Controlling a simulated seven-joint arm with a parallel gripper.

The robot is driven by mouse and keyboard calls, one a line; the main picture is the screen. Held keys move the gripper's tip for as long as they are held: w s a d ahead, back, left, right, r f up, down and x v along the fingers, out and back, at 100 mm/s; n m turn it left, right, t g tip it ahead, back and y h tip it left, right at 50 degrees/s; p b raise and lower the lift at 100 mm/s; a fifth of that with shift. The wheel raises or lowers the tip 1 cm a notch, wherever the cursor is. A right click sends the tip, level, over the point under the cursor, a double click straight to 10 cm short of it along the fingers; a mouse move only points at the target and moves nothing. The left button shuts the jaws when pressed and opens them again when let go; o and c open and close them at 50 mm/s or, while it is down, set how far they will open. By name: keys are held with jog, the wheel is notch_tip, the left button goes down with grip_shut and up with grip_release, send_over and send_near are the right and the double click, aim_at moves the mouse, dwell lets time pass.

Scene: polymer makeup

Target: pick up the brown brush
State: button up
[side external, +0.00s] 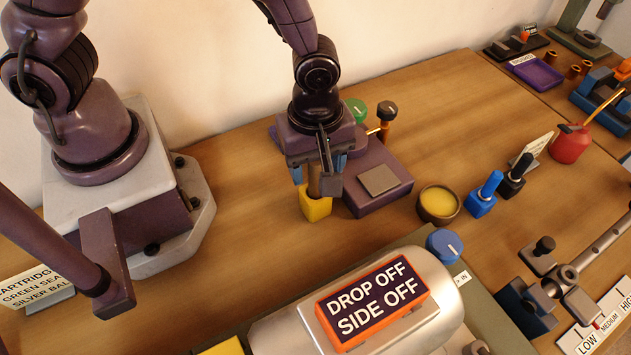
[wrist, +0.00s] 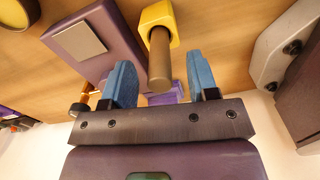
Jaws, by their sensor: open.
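The brown brush shows as a brown cylindrical handle (side external: 313,183) standing up from a yellow block-shaped holder (side external: 315,206) on the wooden table. In the wrist view, the brown handle (wrist: 160,62) points toward my gripper from the yellow holder (wrist: 157,18). My gripper (side external: 319,174) is above the holder, pointing down, with its blue fingers apart. In the wrist view, the handle's end lies between the two fingers of my gripper (wrist: 160,72), with a visible gap on each side. The brush's lower end is hidden in the holder.
A purple box with a grey pad (side external: 378,180) stands close right of the holder. A bowl of yellow material (side external: 438,203), a blue bottle (side external: 484,195) and a black bottle (side external: 514,175) stand farther right. A "DROP OFF SIDE OFF" sign (side external: 373,301) is in front.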

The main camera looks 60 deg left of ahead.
jog(key=shift+f, duration=0.9)
jog(key=shift+c, duration=0.2)
grip_shut()
jog(key=shift+r, duration=5.05)
